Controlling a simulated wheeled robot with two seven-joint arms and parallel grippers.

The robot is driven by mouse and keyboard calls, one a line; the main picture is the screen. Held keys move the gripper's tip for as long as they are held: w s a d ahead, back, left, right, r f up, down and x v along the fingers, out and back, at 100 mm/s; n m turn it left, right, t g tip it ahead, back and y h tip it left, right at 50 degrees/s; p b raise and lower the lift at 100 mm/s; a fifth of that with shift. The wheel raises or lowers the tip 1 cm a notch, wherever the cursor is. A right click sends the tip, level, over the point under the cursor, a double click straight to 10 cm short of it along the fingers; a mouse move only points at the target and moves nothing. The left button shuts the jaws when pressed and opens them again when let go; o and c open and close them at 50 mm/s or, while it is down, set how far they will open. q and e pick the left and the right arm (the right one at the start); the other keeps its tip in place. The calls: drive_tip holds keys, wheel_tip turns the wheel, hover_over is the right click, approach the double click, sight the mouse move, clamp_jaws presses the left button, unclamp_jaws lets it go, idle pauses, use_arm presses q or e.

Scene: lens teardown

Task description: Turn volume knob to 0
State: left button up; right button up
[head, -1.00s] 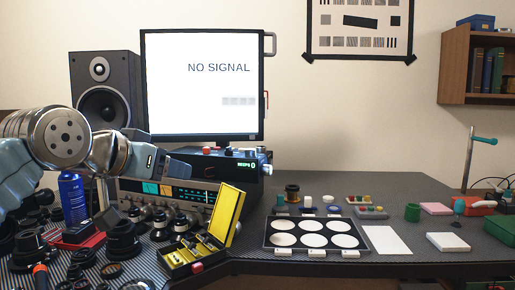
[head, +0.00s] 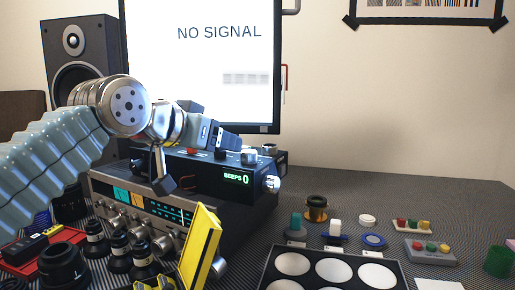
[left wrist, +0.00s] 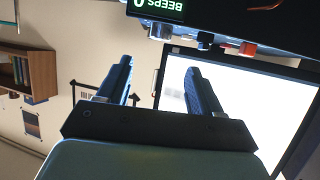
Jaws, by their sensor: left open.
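A black box (head: 215,176) with a green "BEEPS 0" display sits on top of a silver receiver (head: 135,205). The box has a silver knob (head: 273,184) at its front right corner, and silver, dark and red knobs on top. The receiver front has a row of silver knobs (head: 140,231). No volume label is readable, so I cannot tell which knob is the volume one. My left gripper (head: 226,138) is open and empty, just above and behind the box top. In the left wrist view its fingers (left wrist: 158,68) are apart, with the inverted box (left wrist: 240,15) beyond them.
A monitor (head: 200,60) reading "NO SIGNAL" stands close behind the gripper. A speaker (head: 78,70) is at left. A tray with white discs (head: 335,250) and small items lie at right. The back right table is clear.

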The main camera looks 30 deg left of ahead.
sight(249, 151)
use_arm(q)
drive_tip(key=x, duration=1.3)
drive_tip(key=shift+p, duration=0.35)
drive_tip(key=c, duration=1)
drive_tip(key=shift+o, duration=0.2)
